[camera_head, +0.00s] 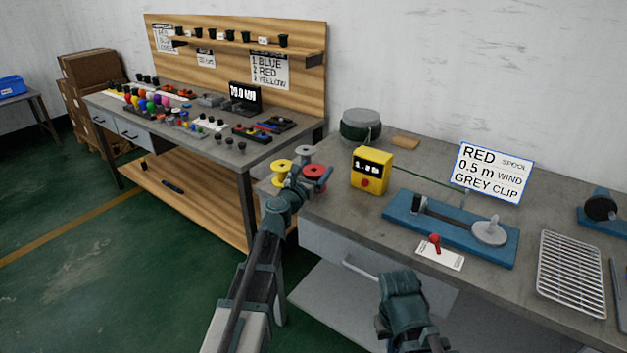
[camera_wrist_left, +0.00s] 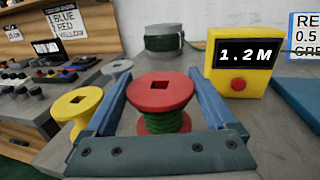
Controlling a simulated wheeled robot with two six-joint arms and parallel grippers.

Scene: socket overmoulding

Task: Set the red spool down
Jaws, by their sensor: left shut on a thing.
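The red spool (camera_head: 319,170) is at the left end of the grey bench, in my left gripper (camera_head: 304,176). In the left wrist view the red spool (camera_wrist_left: 163,92) stands upright between the two blue fingers, with green wire wound under its red flange. The left gripper is shut on it. The spool's underside is hidden, so I cannot tell whether it touches the bench. A yellow spool (camera_head: 282,171) stands just left of it, and a pale spool (camera_head: 306,151) is behind. My right arm's end (camera_head: 402,303) is low in front of the bench; its fingers cannot be made out.
A yellow meter (camera_head: 371,170) reading 1.2 M stands right of the red spool. A green wire drum (camera_head: 361,125) is behind. A blue winding fixture (camera_head: 450,229), a sign (camera_head: 493,172) reading RED, 0.5 m and GREY CLIP, and a wire rack (camera_head: 572,273) occupy the bench's right.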

